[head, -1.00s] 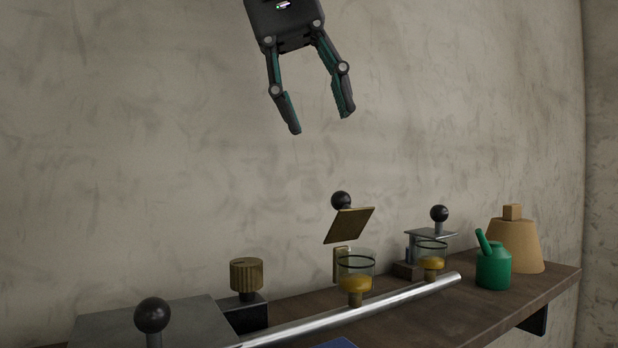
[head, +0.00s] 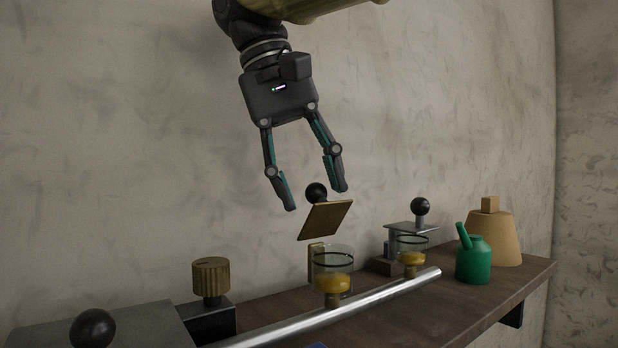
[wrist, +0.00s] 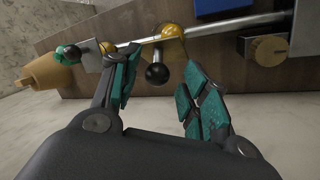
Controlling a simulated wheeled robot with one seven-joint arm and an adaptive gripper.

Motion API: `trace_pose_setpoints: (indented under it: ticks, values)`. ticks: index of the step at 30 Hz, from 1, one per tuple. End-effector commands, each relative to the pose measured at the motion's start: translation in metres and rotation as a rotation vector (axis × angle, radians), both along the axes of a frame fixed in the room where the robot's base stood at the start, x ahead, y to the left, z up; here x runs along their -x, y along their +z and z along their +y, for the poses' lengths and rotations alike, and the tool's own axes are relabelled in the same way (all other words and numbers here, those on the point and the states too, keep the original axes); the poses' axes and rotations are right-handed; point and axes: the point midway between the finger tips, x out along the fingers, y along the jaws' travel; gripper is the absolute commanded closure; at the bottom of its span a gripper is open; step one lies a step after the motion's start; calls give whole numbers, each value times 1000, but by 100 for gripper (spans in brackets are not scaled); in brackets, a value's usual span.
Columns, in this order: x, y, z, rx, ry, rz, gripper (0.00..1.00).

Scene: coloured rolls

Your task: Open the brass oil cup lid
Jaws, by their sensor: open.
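The brass lid (head: 325,220) is a square plate with a black ball knob (head: 317,192). It stands tilted above a glass oil cup (head: 333,268) holding amber oil, with a brass bracket (head: 317,262) behind. My gripper (head: 316,199) is open and points down just above the lid. The knob shows between its fingertips in the head view. In the wrist view the knob (wrist: 157,75) also lies between the two fingers, with the brass lid (wrist: 173,42) beyond it. I see no finger closed on it; contact cannot be told.
A second oil cup (head: 411,257) has a grey lid (head: 412,227) with a black knob. A green oil can (head: 474,262) and tan cone-shaped container (head: 494,238) stand right. A brass knurled knob (head: 211,277) stands left. A steel bar (head: 385,293) crosses the shelf (head: 450,308).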

Motion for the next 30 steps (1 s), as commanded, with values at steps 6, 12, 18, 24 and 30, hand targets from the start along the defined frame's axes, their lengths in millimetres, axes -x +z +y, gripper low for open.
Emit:
trace_pose_setpoints:
  ticks: [6,12,18,24,30]
  values:
    - [4,2,-1,0,-1,-3,86]
    - [7,3,0,0,0,-4,99]
    - [2,2,2,-1,2,0,99]
    - [2,0,2,-2,2,0,99]
    - [2,-2,1,-1,2,2,99]
